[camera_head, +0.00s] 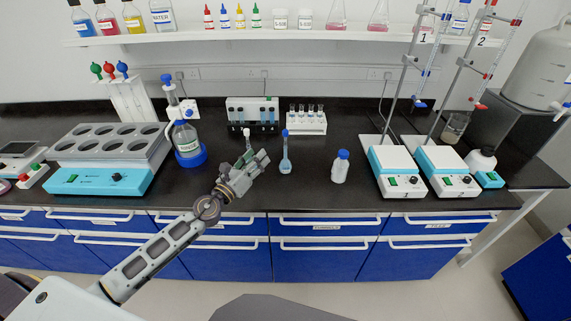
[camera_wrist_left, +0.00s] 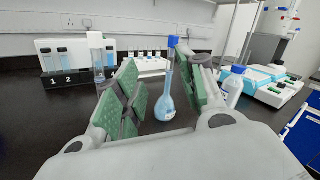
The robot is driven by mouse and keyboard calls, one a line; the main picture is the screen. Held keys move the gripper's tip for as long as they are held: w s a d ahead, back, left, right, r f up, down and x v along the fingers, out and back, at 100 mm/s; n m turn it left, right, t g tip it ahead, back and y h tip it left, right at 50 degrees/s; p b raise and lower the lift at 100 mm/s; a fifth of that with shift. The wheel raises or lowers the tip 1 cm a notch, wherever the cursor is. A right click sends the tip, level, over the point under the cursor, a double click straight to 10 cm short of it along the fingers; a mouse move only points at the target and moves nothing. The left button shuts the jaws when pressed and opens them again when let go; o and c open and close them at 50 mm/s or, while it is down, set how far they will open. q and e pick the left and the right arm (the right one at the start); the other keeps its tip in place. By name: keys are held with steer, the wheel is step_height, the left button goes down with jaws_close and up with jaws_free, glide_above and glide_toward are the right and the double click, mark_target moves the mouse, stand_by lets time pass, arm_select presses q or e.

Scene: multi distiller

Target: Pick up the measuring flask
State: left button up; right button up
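The measuring flask (camera_head: 286,164) stands upright on the black bench, with a round blue-tinted bulb, a thin neck and a blue cap. My left gripper (camera_head: 258,166) is just left of it in the head view, low over the bench. In the left wrist view the flask (camera_wrist_left: 164,106) shows in the gap between the two green-padded fingers of my left gripper (camera_wrist_left: 155,94), which are apart with nothing held. I cannot tell whether the flask touches a finger. My right gripper is not in view.
A white bottle with a blue cap (camera_head: 341,166) stands right of the flask. A tube rack (camera_head: 306,125) is behind it. A tall white-topped tube (camera_wrist_left: 97,58) stands behind the left finger. Stirrers (camera_head: 397,170) are at right; a blue-based bottle (camera_head: 187,140) is left.

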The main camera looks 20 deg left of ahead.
mark_target(285, 154)
arm_select(q)
steer(key=m, duration=0.2)
steer(key=f+m+g+h, duration=0.1)
steer(key=m, duration=0.1)
steer(key=f+m+g+h, duration=0.1)
steer(key=m, duration=0.1)
steer(key=shift+w+d+f, duration=0.1)
steer(key=shift+w+d, duration=0.2)
steer(key=shift+w, duration=0.1)
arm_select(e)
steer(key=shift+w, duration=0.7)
arm_select(q)
steer(key=shift+w, duration=0.1)
steer(key=p+x, duration=0.1)
steer(key=x, duration=0.7)
steer(key=shift+w+p, duration=0.2)
steer(key=shift+p, duration=0.15)
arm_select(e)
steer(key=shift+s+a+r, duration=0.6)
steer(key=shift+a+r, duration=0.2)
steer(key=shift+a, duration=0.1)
arm_select(q)
steer(key=shift+d, duration=0.15)
